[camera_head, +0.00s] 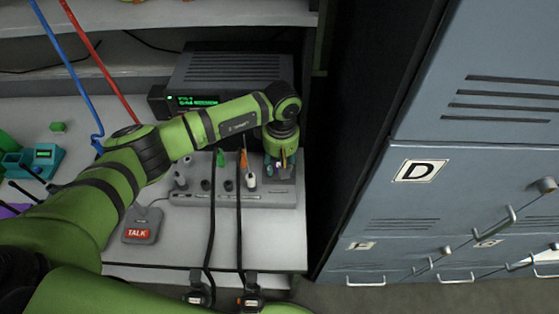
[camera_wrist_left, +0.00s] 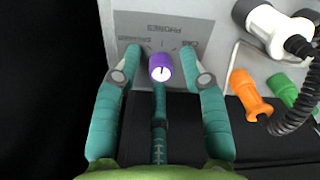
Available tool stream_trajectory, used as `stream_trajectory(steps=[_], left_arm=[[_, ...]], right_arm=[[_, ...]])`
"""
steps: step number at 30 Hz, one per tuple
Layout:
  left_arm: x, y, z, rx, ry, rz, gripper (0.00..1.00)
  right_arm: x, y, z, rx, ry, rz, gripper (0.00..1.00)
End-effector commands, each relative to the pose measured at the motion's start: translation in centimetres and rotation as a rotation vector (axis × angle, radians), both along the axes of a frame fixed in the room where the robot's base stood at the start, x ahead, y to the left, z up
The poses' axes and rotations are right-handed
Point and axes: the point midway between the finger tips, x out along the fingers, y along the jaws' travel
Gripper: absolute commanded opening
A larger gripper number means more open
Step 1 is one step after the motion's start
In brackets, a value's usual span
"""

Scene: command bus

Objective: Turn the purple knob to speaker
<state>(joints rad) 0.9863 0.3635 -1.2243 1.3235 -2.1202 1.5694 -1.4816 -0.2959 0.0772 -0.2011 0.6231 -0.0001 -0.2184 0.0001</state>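The purple knob (camera_wrist_left: 161,67) sits on the grey control panel (camera_wrist_left: 222,12) in the left wrist view, with a white line on its face. Upside-down printed labels, one reading PHONES, lie just beyond it. My left gripper (camera_wrist_left: 161,65) is open, with one teal finger on each side of the knob and a visible gap on both sides. In the head view my left gripper (camera_head: 281,162) points down at the right end of the panel (camera_head: 225,197) and mostly hides the knob. My right gripper is out of view.
Orange (camera_wrist_left: 248,95) and green (camera_wrist_left: 292,92) plugs and a white plug (camera_wrist_left: 275,30) with a coiled black cord are close right of the fingers. A black radio (camera_head: 230,72) stands behind, a TALK pad (camera_head: 143,226) at front left. Grey lockers (camera_head: 430,180) are right.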

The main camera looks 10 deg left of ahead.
Motion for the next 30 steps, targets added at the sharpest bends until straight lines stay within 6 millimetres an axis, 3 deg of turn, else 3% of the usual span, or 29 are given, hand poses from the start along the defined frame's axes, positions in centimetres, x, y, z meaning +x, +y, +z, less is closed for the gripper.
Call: stream_trajectory(steps=[1, 2, 3, 30], left_arm=[[0.0, 0.0, 0.01, 0.0, 0.0, 0.0, 0.14], [0.0, 0.01, 0.02, 0.0, 0.0, 0.0, 0.02], [-0.01, 0.01, 0.01, 0.0, 0.0, 0.0, 0.0], [-0.14, -0.08, -0.17, -0.001, 0.004, 0.043, 0.0]], right_arm=[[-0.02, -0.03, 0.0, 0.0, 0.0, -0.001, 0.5], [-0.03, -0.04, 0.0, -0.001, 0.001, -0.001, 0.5], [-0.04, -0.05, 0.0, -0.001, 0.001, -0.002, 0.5], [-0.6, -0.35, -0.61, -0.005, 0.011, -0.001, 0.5]])
